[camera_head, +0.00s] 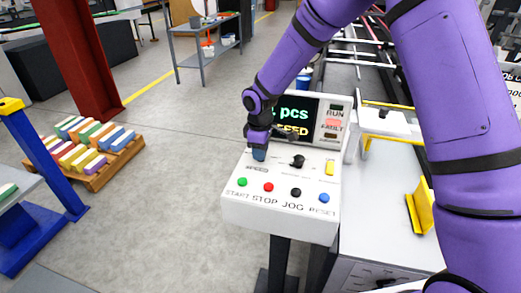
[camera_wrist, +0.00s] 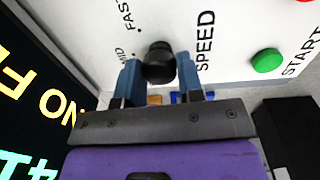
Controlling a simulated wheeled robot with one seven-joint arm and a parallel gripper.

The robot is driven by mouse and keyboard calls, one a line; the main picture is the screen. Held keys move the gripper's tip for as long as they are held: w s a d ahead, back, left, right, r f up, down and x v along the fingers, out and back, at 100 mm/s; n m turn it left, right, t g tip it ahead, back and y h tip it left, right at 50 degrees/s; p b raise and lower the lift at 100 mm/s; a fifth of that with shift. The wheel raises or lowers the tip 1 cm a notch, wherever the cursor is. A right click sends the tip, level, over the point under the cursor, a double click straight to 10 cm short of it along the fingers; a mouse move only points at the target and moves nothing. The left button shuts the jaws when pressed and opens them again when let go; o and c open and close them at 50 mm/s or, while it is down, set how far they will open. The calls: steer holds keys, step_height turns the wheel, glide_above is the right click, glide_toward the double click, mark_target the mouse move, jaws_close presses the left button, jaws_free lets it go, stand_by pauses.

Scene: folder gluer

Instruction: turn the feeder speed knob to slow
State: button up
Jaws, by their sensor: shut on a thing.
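The feeder speed knob (camera_wrist: 158,62) is a small black knob on the white control panel (camera_head: 233,208), beside the word SPEED in the wrist view. MID and FAST are printed on its other side. A SLOW mark and the knob's pointer cannot be made out. My gripper (camera_wrist: 158,72) has its two blue fingers on either side of the knob and is shut on it. In the head view my gripper (camera_head: 259,154) points down at the panel's upper left, above the SPEED label, and hides the knob.
Green (camera_head: 242,182), red (camera_head: 268,187), black (camera_head: 295,192) and blue (camera_head: 323,198) buttons line the panel's front. Another black knob (camera_head: 297,161) and a yellow switch (camera_head: 329,168) sit right of my gripper. A display (camera_head: 294,116) stands behind.

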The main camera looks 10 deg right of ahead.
steer(key=shift+n, duration=0.8)
steer(key=o, duration=0.9)
steer(key=shift+r, duration=0.1)
steer(key=r, duration=1)
steer(key=shift+s+r, duration=0.25)
steer(key=shift+r, duration=0.05)
steer(key=shift+r, duration=0.1)
